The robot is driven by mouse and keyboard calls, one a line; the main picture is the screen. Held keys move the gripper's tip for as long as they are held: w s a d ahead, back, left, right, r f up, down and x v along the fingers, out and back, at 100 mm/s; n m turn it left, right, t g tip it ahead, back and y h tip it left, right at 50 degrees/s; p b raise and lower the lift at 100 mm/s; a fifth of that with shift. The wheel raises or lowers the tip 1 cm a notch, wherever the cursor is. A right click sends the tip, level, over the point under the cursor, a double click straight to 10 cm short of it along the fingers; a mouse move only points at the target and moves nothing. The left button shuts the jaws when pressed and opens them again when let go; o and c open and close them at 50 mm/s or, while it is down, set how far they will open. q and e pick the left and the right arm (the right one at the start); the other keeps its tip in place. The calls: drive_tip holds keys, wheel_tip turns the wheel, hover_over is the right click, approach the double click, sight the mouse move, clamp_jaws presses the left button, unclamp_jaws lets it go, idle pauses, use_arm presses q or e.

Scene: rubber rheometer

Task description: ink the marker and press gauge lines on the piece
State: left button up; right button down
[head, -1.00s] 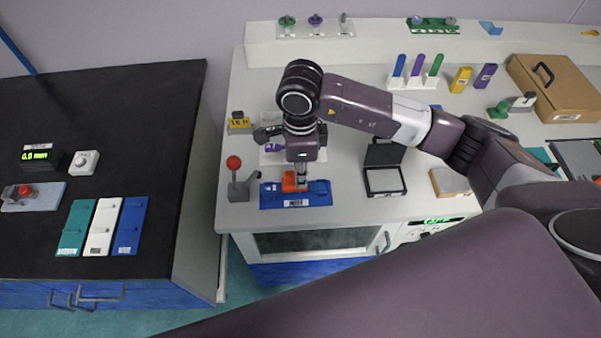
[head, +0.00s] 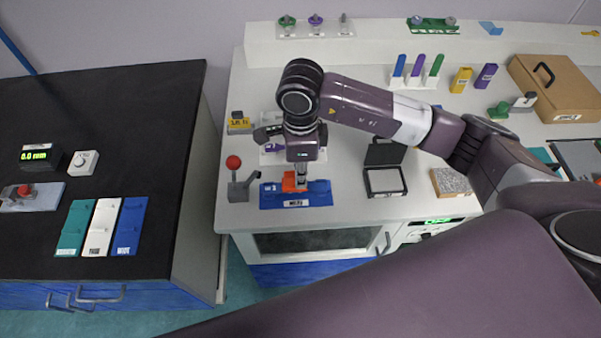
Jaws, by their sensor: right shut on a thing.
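My right gripper (head: 301,182) points down over the blue tray (head: 318,198) near the front of the white bench. It is shut on an orange piece (head: 289,182), which sits low at the tray; whether it touches the tray I cannot tell. An open black ink pad (head: 384,180) with a grey pad face lies to the right of the tray. A small grey and black tool (head: 268,132) shows beside my right wrist, partly hidden. Which thing is the marker is not clear from this view. My left gripper is out of view.
A lever with a red ball knob (head: 234,163) stands left of the tray. A rack with coloured sticks (head: 416,78) and a brown case (head: 556,88) are farther back. A black bench (head: 90,120) stands at left.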

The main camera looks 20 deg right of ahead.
drive_tip(key=shift+s+f, duration=0.1)
drive_tip(key=shift+r+p, duration=0.5)
drive_tip(key=shift+r, duration=0.45)
drive_tip(key=shift+r+p, duration=1.15)
drive_tip(key=shift+r, duration=1.45)
